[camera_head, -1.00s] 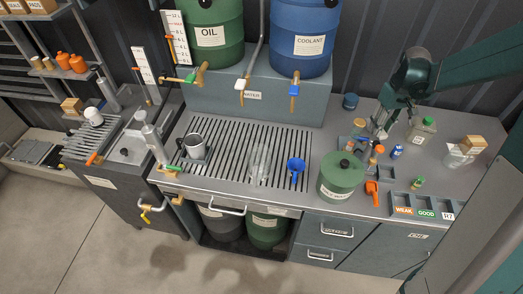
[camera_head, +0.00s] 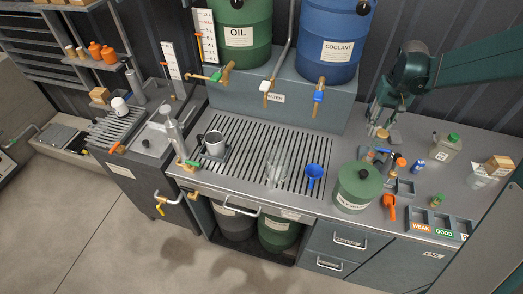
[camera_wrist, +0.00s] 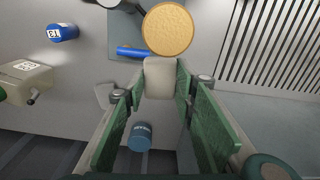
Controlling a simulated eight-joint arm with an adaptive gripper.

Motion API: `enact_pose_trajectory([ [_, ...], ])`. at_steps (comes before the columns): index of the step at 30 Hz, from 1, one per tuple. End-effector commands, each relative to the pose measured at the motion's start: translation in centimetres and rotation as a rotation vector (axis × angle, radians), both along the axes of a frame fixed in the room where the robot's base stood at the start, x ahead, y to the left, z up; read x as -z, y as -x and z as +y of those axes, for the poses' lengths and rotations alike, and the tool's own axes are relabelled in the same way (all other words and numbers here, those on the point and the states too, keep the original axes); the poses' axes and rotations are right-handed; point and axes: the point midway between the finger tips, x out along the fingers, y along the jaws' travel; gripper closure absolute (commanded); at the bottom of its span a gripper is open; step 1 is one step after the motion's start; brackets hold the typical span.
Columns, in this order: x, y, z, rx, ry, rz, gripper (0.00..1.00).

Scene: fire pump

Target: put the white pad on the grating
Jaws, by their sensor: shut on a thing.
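My gripper (camera_wrist: 158,85) is shut on the white pad (camera_wrist: 160,77), a small pale block with rounded edges between the green fingertips in the wrist view. In the head view my gripper (camera_head: 374,122) is over the back of the bench, right of the grating; the pad cannot be made out there. The grating (camera_head: 260,153) is a wide panel of dark slots set in the bench top. Its slots also show at the upper right of the wrist view (camera_wrist: 285,45), apart from the pad.
A mug (camera_head: 214,144), clear vessel (camera_head: 276,168) and blue funnel (camera_head: 314,173) stand on the grating. A green lidded container (camera_head: 356,188) stands at its right. A round tan top (camera_wrist: 168,29) and blue-handled item (camera_wrist: 135,51) are near the pad. The grating's back middle is clear.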

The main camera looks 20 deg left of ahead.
Motion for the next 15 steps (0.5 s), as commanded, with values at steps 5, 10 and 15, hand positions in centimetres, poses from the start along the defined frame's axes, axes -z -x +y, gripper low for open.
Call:
enact_pose_trajectory([
  [5, -2.4, 0.1, 0.7, -0.070, 0.000, 0.000, 0.81],
  [10, -5.2, 0.3, 1.5, -0.163, 0.000, 0.000, 0.81],
  [15, -9.7, 0.6, 2.7, -0.309, 0.000, 0.000, 0.81],
])
